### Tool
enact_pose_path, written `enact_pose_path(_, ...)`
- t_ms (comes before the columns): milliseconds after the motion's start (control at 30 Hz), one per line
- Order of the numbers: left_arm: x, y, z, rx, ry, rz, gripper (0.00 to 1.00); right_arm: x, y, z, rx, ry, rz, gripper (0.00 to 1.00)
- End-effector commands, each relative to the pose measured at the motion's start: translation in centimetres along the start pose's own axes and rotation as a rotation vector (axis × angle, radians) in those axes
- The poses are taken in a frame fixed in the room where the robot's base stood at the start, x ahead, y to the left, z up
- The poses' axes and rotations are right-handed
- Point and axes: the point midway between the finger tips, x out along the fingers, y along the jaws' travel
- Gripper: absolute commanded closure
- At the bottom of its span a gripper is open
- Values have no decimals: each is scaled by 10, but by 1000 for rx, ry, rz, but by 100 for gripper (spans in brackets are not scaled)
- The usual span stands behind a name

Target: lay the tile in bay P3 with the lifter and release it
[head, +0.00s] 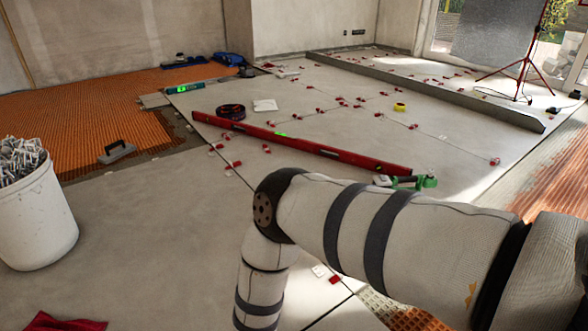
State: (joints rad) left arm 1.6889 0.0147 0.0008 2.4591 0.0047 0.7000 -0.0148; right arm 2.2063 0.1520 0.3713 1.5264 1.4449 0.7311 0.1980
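My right arm crosses the lower right of the head view and bends down out of the bottom edge; its gripper is outside the picture. My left arm and gripper do not show. Large grey tiles (330,112) cover most of the floor. A patch of orange matting with ridges (405,316) shows below my arm at the bottom edge, partly hidden by the arm. I see no bay label P3, and I cannot make out the lifter or a loose tile. A green and dark hand tool (410,182) lies on the tiles just behind my arm.
A long red level (300,142) lies across the tiles. A white bucket of clips (36,220) stands at left, near a trowel (116,152) and orange matting (90,103). Red wedges dot the joints. A grey beam (430,88) and red tripod (522,70) are farther back.

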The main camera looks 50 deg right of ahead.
Motion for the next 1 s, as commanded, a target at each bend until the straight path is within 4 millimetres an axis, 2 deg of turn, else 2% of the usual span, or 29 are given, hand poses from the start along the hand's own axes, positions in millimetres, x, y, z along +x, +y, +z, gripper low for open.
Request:
enact_pose_path(833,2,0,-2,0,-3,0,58,5,-1,2,1,1,-1,100)
enact_pose_path(867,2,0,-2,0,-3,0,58,5,-1,2,1,1,-1,76)
enact_pose_path(900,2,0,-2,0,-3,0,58,5,-1,2,1,1,-1,67)
enact_pose_path(933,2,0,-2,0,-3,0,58,5,-1,2,1,1,-1,60)
enact_pose_path(1000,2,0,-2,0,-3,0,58,5,-1,2,1,1,-1,57)
